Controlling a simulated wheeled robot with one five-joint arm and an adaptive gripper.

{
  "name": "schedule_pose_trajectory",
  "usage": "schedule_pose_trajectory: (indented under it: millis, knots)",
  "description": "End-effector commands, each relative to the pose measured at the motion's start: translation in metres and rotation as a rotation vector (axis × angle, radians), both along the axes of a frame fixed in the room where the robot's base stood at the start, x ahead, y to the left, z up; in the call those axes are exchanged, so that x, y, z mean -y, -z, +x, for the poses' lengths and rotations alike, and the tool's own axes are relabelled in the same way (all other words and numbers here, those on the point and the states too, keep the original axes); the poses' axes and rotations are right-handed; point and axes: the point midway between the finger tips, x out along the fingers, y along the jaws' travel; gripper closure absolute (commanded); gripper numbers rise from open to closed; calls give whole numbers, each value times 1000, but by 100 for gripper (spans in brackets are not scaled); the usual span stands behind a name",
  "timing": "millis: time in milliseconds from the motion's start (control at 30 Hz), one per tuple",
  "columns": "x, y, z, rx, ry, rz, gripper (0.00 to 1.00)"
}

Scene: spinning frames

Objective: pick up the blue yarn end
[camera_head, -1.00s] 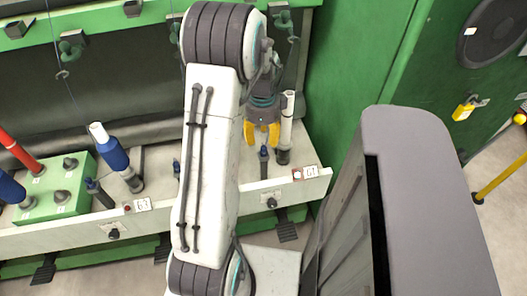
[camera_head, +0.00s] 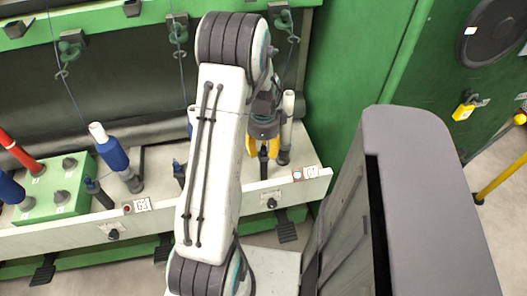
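My gripper (camera_head: 262,149) points down near the right end of the spinning frame's ledge, with its two yellow fingers apart. A small dark blue-topped peg (camera_head: 263,165) shows between and below the fingertips; I cannot tell whether they touch it. Thin blue yarn strands hang from the green top rail, one at the left (camera_head: 68,88) and one at the right (camera_head: 293,52). The blue yarn end near my gripper cannot be made out; my arm and gripper cover part of that area.
A white tube (camera_head: 287,118) stands close right of my gripper. A blue bobbin (camera_head: 110,150) leans further left, by a green box (camera_head: 62,190). A green wall (camera_head: 350,70) closes the right side. The pale front ledge (camera_head: 70,236) carries labels.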

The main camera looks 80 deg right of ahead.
Motion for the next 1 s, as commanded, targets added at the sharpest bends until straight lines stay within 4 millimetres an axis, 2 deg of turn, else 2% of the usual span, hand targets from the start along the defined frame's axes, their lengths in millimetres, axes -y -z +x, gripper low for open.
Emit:
schedule_pose_trajectory:
  millis: [33, 400, 767, 1000]
  knots:
    - [0, 0, 0, 0, 0, 0, 66]
    - [0, 0, 0, 0, 0, 0, 97]
    - [0, -1, 0, 0, 0, -1, 97]
    - [1, -11, 0, 0, 0, -2, 97]
